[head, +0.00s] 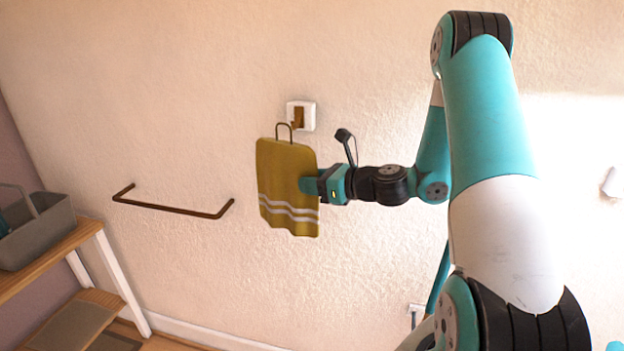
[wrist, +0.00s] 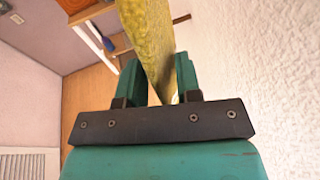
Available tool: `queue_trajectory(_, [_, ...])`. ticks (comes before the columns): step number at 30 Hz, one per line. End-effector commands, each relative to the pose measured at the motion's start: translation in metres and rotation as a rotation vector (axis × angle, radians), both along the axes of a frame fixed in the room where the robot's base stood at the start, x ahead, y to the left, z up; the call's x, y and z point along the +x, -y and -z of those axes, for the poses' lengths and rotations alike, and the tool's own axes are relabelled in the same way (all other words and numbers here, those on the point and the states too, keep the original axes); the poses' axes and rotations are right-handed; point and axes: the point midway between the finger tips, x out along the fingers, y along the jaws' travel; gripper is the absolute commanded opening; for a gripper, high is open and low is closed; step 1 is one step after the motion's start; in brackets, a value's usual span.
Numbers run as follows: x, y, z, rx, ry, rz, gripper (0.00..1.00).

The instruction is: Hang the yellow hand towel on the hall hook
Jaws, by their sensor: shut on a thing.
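The yellow hand towel (head: 286,180) has pale stripes near its lower edge and a dark wire loop (head: 284,131) at its top. My gripper (head: 309,185) is shut on the towel's right side and holds it upright in front of the wall. In the wrist view the towel (wrist: 148,40) stands edge-on between the fingers of my gripper (wrist: 160,82). The hall hook (head: 299,118) is a brown hook on a white wall plate, just above and right of the towel's top. The loop appears beside and slightly below the hook in the picture; I cannot tell whether they touch.
A dark towel bar (head: 174,208) is fixed to the wall at left. A wooden shelf unit (head: 50,258) with a grey caddy (head: 38,236) stands at the far left. A small white fitting (head: 612,183) is on the wall at right. The wall around the hook is bare.

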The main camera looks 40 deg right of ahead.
Motion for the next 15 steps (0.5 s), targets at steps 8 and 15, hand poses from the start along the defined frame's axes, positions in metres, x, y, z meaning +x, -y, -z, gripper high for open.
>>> queue_trajectory(8, [0.01,0.013,0.002,-0.001,0.002,-0.001,0.03])
queue_trajectory(15, [0.019,0.025,0.004,-0.001,0.002,0.0,0.03])
